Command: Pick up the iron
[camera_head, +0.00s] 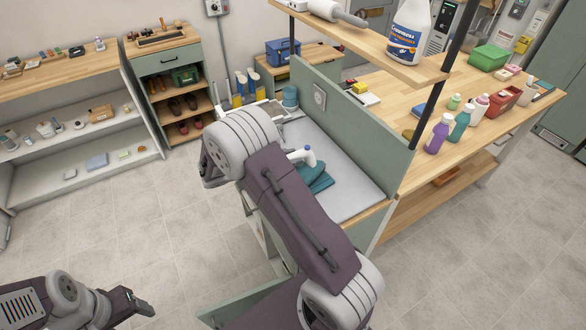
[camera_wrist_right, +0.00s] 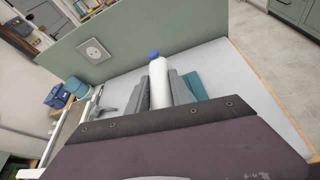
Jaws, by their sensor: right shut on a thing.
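In the right wrist view, my right gripper (camera_wrist_right: 160,88) is shut on a white, rounded thing with a blue end (camera_wrist_right: 158,84), between its grey fingers. Its base is hidden, so I cannot confirm that it is the iron. The white and blue thing also shows in the head view (camera_head: 302,156), just past my right arm, which hides the right fingers. Folded teal towels (camera_head: 316,178) lie beside it on the grey board (camera_head: 352,190). My left gripper (camera_head: 138,303) is low at the left, away from the board; its finger opening is unclear.
A green panel with a socket (camera_head: 320,97) stands behind the board. A shelf with a large white detergent bottle (camera_head: 409,32) overhangs the wooden table, where several bottles and a red basket (camera_head: 505,101) stand. Shelving (camera_head: 75,165) is at the left; the floor between is clear.

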